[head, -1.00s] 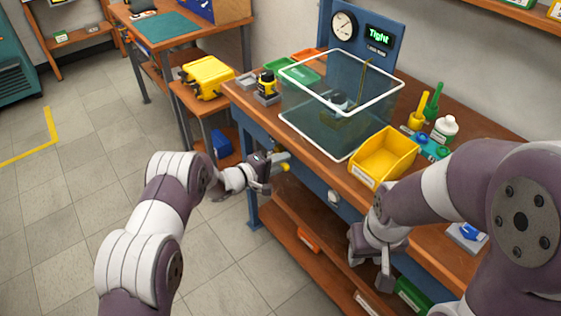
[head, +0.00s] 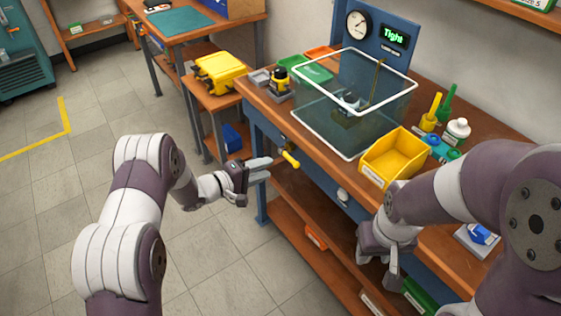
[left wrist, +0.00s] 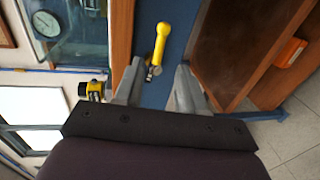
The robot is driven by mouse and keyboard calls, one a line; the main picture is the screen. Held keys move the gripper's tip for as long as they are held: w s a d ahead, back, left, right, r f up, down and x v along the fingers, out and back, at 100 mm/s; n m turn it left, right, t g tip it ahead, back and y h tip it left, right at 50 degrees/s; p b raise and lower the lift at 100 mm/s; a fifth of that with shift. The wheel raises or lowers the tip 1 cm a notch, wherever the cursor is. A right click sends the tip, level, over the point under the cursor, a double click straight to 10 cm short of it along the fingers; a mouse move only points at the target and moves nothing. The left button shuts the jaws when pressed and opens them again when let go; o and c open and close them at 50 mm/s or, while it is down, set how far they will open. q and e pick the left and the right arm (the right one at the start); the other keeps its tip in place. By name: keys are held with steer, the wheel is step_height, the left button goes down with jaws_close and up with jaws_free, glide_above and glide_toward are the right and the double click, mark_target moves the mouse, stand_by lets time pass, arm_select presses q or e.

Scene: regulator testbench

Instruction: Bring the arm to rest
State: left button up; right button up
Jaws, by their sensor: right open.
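My left gripper (head: 266,168) is in front of the bench's blue front edge, with its two fingers apart and nothing between them. A yellow handle (head: 290,159) sticks out from the bench front just beyond the fingertips. In the left wrist view the yellow handle (left wrist: 161,42) lies ahead of the open left gripper (left wrist: 157,68), apart from both fingers. My right gripper (head: 384,268) hangs open and empty, pointing down in front of the bench at the right. Part of the right gripper is hidden by its own arm.
A clear tank (head: 350,140) with a white rim stands on the bench (head: 450,95), a yellow bin (head: 390,160) beside it. Behind it a blue panel has a gauge (head: 358,24) and a display (head: 395,37) reading "Tight". Floor at left is free.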

arm_select(q)
steer(key=v, duration=0.2)
steer(key=shift+s+a, duration=0.2)
steer(key=shift+a, duration=0.05)
